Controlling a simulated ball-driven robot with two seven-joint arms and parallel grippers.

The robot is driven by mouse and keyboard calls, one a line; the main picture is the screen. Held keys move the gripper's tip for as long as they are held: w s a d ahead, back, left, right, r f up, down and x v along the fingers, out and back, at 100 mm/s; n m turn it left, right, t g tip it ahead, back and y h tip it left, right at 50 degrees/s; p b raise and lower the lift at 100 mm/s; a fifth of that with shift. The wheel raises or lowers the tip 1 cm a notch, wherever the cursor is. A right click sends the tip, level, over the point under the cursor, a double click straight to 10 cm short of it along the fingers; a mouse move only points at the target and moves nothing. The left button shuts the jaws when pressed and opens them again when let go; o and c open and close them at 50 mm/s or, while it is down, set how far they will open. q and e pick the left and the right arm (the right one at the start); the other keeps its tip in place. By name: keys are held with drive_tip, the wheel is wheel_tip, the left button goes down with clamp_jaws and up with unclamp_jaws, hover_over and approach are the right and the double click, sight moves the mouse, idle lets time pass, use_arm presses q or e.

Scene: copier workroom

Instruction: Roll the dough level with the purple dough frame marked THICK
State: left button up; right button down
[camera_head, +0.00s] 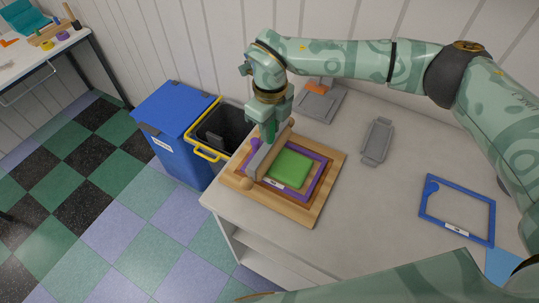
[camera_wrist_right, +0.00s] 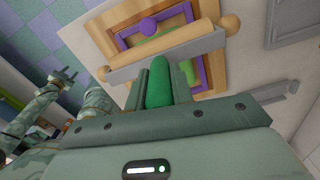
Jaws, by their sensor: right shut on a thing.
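The green dough (camera_head: 289,168) is a flat slab inside the purple dough frame (camera_head: 306,192), which lies on a wooden board (camera_head: 300,212). The frame's white label is too small to read. A wooden rolling pin (camera_wrist_right: 207,34) with a grey bracket (camera_head: 262,157) lies across the left part of the frame, beside most of the visible dough. My right gripper (camera_head: 270,128) is shut on its green handle (camera_wrist_right: 157,88). The pin hides part of the dough and frame. My left gripper (camera_wrist_right: 62,76) shows open and empty, away from the board, in the right wrist view.
A blue frame (camera_head: 427,209) lies at the right of the counter. A grey tray (camera_head: 377,142) and a grey item with an orange part (camera_head: 318,88) lie behind. A blue bin (camera_head: 172,112) and a black bin with yellow rim (camera_head: 207,153) stand left of the counter.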

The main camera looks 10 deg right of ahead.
drive_tip(key=shift+f, duration=0.1)
idle(0.3)
drive_tip(key=s+d+p, duration=0.5)
drive_tip(key=d+p, duration=0.1)
drive_tip(key=d, duration=0.1)
drive_tip(key=shift+s, duration=0.4)
drive_tip(key=shift+a, duration=0.15)
idle(0.5)
